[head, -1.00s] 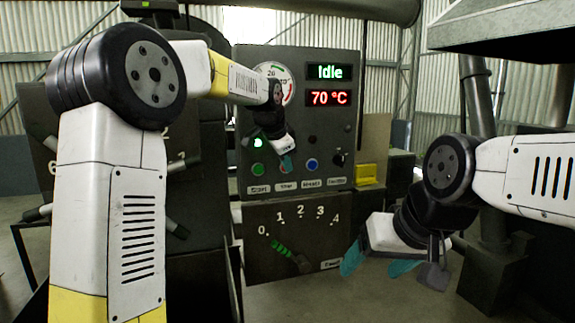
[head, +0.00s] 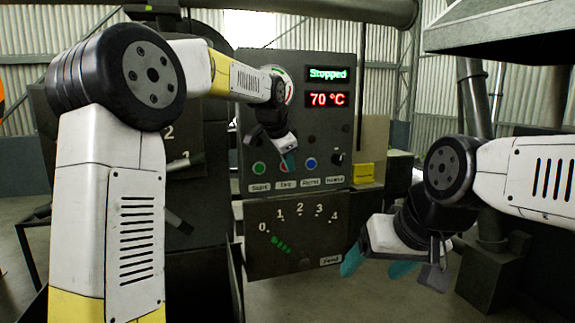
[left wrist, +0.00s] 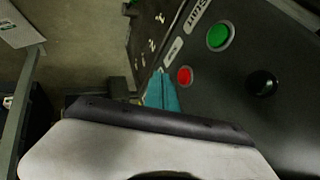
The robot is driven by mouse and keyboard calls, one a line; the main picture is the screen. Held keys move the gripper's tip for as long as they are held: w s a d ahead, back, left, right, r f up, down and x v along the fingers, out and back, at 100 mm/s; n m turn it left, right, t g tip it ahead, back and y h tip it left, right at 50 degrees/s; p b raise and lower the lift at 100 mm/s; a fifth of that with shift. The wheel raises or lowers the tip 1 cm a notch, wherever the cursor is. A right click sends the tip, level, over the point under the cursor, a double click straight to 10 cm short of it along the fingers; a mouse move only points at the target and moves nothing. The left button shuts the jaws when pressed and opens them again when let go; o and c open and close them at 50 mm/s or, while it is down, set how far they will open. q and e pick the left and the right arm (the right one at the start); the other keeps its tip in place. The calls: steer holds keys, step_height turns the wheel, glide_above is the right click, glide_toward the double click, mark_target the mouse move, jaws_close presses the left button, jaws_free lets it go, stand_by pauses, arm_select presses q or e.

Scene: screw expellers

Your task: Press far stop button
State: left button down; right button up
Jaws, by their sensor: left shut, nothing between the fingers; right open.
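The control panel (head: 330,130) stands ahead, with a green button (head: 259,168), a blue button (head: 311,164) and a black knob (head: 337,159) in a row. The red stop button (left wrist: 184,76) shows in the left wrist view beside the green one; in the head view my fingers mostly cover it. My left gripper (head: 289,162) is shut and empty, its teal tips at the stop button. In the left wrist view its tips (left wrist: 162,92) are right beside the red button; I cannot tell if they touch. My right gripper (head: 376,262) is open and empty at lower right.
The upper display (head: 327,74) reads "Stopped" and the lower one (head: 326,99) reads 70 °C. A feed dial (head: 292,236) marked 0 to 4 sits below the buttons. A yellow box (head: 363,172) is right of the panel. Dark machinery stands behind my left arm.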

arm_select(q)
steer(key=v, duration=0.9)
steer(key=shift+w, duration=0.15)
steer(key=s+a+f+n, duration=0.4)
steer(key=s+f, duration=0.1)
steer(key=s, duration=0.5)
steer(key=s+a+f+n, duration=0.4)
steer(key=s+f, duration=0.2)
steer(key=s, duration=0.4)
steer(key=s+a+f+n, duration=0.4)
steer(key=s+f, duration=0.1)
steer(key=s, duration=0.5)
steer(key=shift+f+n+g, duration=0.2)
steer(key=shift+n+g, duration=0.1)
steer(key=shift+g, duration=0.1)
steer(key=shift+s, duration=0.15)
